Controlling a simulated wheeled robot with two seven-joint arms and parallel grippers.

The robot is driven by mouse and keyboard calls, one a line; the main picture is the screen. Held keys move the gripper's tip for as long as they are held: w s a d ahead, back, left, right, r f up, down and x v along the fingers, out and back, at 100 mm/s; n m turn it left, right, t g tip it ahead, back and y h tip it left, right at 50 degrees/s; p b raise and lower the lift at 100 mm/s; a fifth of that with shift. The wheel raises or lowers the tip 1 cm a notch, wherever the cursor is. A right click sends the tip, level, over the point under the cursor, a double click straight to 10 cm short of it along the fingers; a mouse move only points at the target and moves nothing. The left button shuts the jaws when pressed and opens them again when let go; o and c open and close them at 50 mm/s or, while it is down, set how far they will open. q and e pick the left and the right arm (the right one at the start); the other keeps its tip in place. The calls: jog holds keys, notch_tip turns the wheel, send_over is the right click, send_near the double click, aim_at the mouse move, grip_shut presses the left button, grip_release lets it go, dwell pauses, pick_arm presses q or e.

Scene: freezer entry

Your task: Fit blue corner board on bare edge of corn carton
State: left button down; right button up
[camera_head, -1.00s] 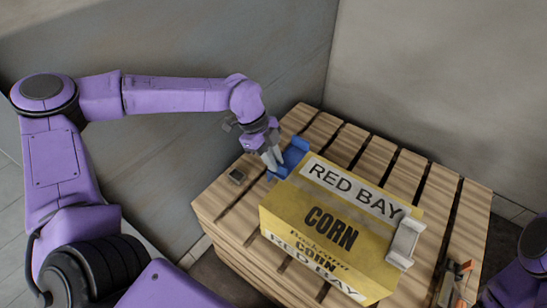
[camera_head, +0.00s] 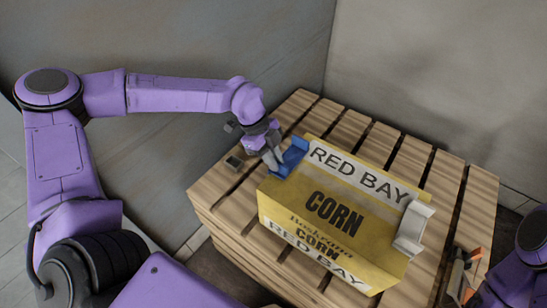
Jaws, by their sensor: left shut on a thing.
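The yellow corn carton (camera_head: 322,215) sits on the wooden pallet, with RED BAY and CORN lettering. A white corner board (camera_head: 413,229) is on its right edge. The blue corner board (camera_head: 293,157) is at the carton's upper left edge, close to or touching it; I cannot tell whether it is seated. My left gripper (camera_head: 273,159) is shut on the blue board from its left side, and its fingers hide part of the board.
The slatted pallet (camera_head: 450,180) has bare boards behind and right of the carton. Grey walls stand behind.

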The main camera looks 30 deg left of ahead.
pick_arm(q)
jog(key=shift+f, duration=0.3)
jog(key=c, duration=1.1)
grip_release()
jog(key=shift+o, duration=0.2)
jog(key=b+v, duration=0.2)
jog(key=v, duration=0.8)
jog(key=shift+a+r, duration=0.15)
jog(key=shift+r, duration=0.15)
jog(key=shift+s+f, duration=0.1)
